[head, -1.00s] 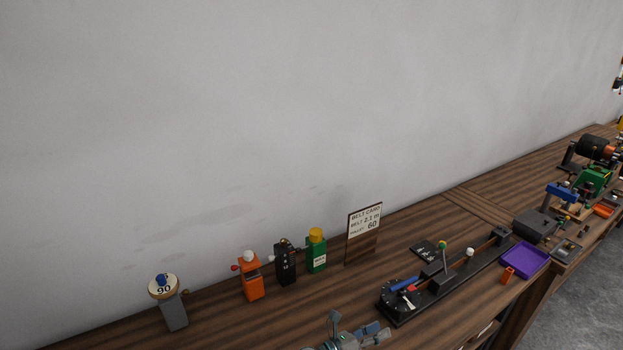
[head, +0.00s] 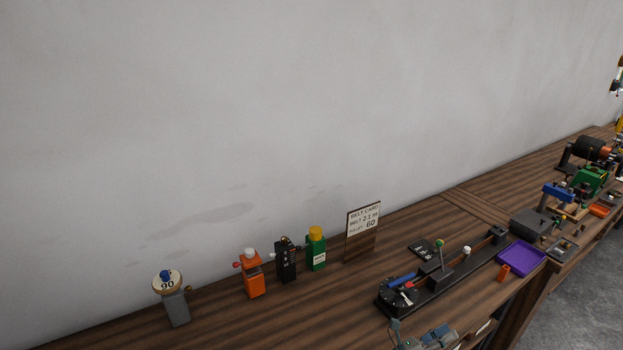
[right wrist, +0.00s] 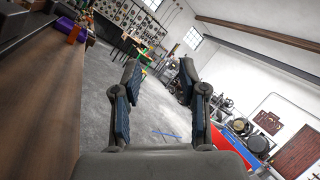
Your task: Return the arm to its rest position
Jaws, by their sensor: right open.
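My right gripper (head: 436,338) shows at the bottom edge of the head view, partly cut off, in front of the black belt rig (head: 440,275). In the right wrist view my right gripper (right wrist: 158,78) has its two dark fingers spread apart, with nothing between them. The fingers point out over the grey floor (right wrist: 150,108), beside the wooden bench (right wrist: 45,110). My left gripper is not in view.
On the bench stand a round "90" piece on a grey post (head: 176,305), an orange unit (head: 251,277), a black unit (head: 286,262), a green unit (head: 316,252) and a belt card (head: 363,220). A purple tray (head: 522,258) lies near the front edge.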

